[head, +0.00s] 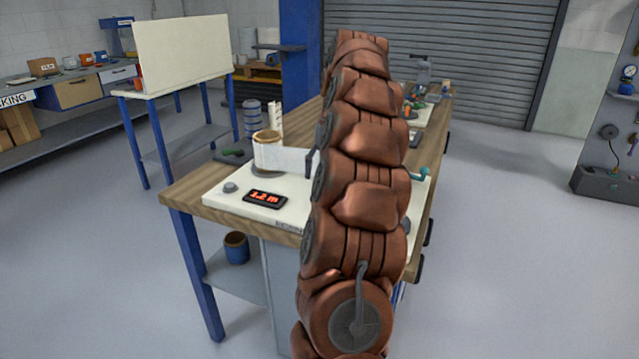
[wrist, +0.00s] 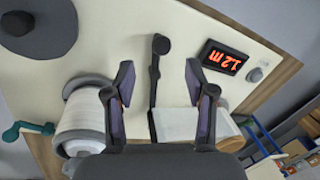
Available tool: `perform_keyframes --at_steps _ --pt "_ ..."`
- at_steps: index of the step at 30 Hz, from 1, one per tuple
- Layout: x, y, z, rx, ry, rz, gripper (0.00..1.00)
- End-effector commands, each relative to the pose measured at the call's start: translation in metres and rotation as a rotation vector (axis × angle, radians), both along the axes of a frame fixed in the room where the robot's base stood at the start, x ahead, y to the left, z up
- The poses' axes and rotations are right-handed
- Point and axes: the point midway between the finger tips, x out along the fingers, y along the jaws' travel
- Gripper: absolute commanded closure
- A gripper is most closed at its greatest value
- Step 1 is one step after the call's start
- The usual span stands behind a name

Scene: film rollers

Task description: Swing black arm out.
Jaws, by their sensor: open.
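The black arm (wrist: 156,75), a slim bar with a rounded knob end, lies over the white board (wrist: 110,45) in the wrist view. Its lower end meets the edge of the white film strip (wrist: 180,124). My gripper (wrist: 158,66) is open, with one finger on each side of the black arm in the picture. I see no finger clearly touching it, and cannot tell the height between them. In the head view a small dark upright part (head: 311,162) by the film may be the same arm. My copper arm hides the gripper there.
The film roll (head: 268,155) stands on the bench left of my arm. A lit display reading 1.2 m (head: 264,198) lies in front, with a grey knob (head: 231,187). The wrist view shows a white roller (wrist: 82,130), teal crank (wrist: 28,130) and dark disc (wrist: 35,32).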

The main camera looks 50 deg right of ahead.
Motion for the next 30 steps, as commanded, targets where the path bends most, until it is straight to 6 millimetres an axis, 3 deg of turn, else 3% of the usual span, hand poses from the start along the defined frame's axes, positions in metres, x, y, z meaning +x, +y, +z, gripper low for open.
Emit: perform_keyframes --at_steps 12,30 --pt "-0.005 -0.006 0.026 -0.004 -0.002 -0.009 0.45" --pt "-0.005 -0.004 0.034 -0.001 0.001 0.001 0.45"
